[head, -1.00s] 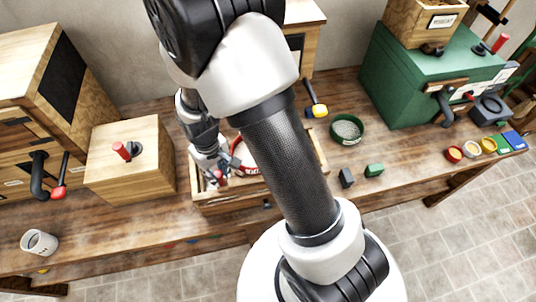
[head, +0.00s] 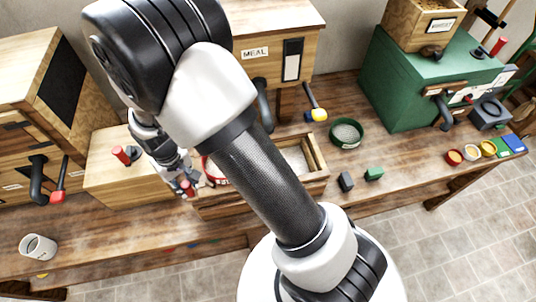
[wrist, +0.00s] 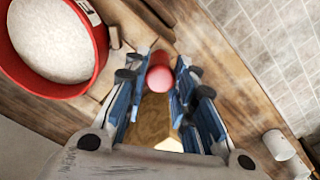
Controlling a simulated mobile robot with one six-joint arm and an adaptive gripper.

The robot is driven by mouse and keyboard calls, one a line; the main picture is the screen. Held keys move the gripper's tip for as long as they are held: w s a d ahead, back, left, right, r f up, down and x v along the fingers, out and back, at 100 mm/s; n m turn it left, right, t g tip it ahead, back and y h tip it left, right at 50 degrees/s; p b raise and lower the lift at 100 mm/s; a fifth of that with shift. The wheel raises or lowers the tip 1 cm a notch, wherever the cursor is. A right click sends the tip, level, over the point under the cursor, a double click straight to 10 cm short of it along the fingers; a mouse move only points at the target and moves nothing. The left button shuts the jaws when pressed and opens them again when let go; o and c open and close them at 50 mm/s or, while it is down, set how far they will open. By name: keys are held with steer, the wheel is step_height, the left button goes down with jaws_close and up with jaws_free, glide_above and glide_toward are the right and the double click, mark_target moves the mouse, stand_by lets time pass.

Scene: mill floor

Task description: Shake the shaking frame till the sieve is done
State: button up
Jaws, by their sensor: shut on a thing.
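My gripper (head: 184,182) is at the left end of the wooden shaking frame (head: 318,156). In the wrist view, the fingers of my gripper (wrist: 158,88) are closed around an upright handle with a rounded red top (wrist: 159,77). The red-rimmed round sieve (head: 210,172) sits toward the frame's left end, partly hidden behind my arm. In the wrist view the sieve (wrist: 96,62) is at upper left and holds a heap of pale meal. Pale material also shows inside the frame's right part. My arm covers the frame's middle.
A wooden box with a red-knobbed lever (head: 121,155) stands close left of my gripper. The MEAL cabinet (head: 270,45) is behind. A green-rimmed sieve (head: 346,133) and two small blocks (head: 346,181) lie right. A white mug (head: 38,247) stands at front left.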

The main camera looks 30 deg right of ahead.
steer(key=s+d, duration=0.1)
steer(key=d, duration=0.2)
steer(key=s+d, duration=0.1)
steer(key=d, duration=0.2)
steer(key=s+d, duration=0.1)
steer(key=d, duration=0.2)
steer(key=shift+d+b, duration=0.15)
steer(key=shift+b, duration=0.15)
steer(key=w+a, duration=0.1)
steer(key=a, duration=0.2)
steer(key=w+a, duration=0.1)
steer(key=a, duration=0.2)
steer(key=w+a, duration=0.1)
steer(key=a, duration=0.2)
steer(key=shift+a, duration=0.2)
steer(key=shift+d, duration=0.15)
steer(key=s+d, duration=0.1)
steer(key=d, duration=0.2)
steer(key=s+d, duration=0.1)
steer(key=d, duration=0.2)
steer(key=s+d, duration=0.1)
steer(key=d, duration=0.2)
steer(key=shift+a, duration=0.1)
steer(key=w+a, duration=0.1)
steer(key=a, duration=0.2)
steer(key=w+a, duration=0.1)
steer(key=a, duration=0.2)
steer(key=w+a, duration=0.1)
steer(key=a, duration=0.2)
